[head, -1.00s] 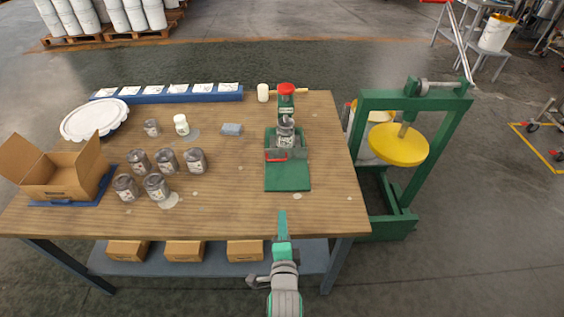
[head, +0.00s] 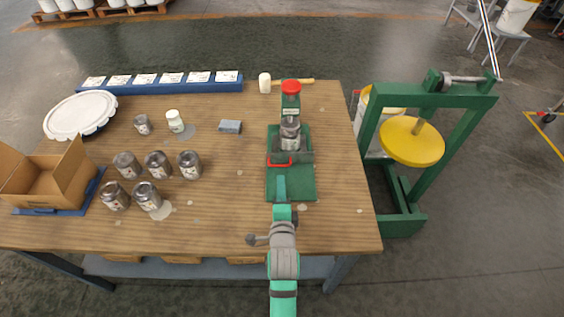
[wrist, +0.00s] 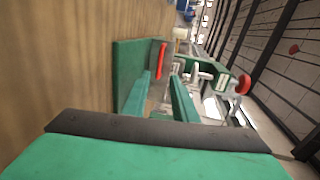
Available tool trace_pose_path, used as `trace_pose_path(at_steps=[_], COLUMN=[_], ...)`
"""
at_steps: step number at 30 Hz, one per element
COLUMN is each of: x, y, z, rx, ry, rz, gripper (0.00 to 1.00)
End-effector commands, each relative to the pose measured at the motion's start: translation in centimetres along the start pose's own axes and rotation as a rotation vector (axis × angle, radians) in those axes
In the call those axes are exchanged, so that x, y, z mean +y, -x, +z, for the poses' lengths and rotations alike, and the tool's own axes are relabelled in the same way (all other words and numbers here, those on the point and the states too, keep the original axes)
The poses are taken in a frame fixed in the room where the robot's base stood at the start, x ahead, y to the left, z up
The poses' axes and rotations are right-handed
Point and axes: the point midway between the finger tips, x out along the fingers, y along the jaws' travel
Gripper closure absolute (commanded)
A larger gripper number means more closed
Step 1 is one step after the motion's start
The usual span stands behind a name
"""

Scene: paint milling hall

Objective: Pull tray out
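A green press-like device (head: 291,190) stands near the right end of the wooden table, with a red knob on top. Its grey tray (head: 306,156) has a red handle (head: 280,163) at the front left, and a metal can (head: 290,132) stands at the tray under the knob. My gripper (head: 281,186) is over the front of the green base, just short of the red handle. In the wrist view my gripper (wrist: 166,90) has two green fingers apart with nothing between them, and the red handle (wrist: 161,62) shows beyond the left fingertip.
Several metal cans (head: 157,165) and a white-capped jar (head: 175,121) stand on the left half. A grey block (head: 230,126) and a mallet (head: 266,83) lie nearby. A green frame with a yellow disc (head: 411,141) stands beyond the table's right edge.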

Motion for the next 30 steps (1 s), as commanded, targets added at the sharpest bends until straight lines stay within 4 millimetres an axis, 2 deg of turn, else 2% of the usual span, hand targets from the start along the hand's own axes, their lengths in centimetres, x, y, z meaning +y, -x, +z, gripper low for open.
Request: trace_pose_path(at_steps=[9, 16, 22, 30], x=[-0.1, 0.0, 0.0, 0.0], y=[-5.1, -8.5, -9.9, -10.1], z=[-1.1, -0.6, -0.4, -0.5], rx=[0.016, 0.009, 0.006, 0.007], ry=[-0.003, -0.001, 0.0, -0.001], rz=[0.0, 0.0, 0.0, 0.0], gripper=[0.75, 0.75, 0.75, 0.75])
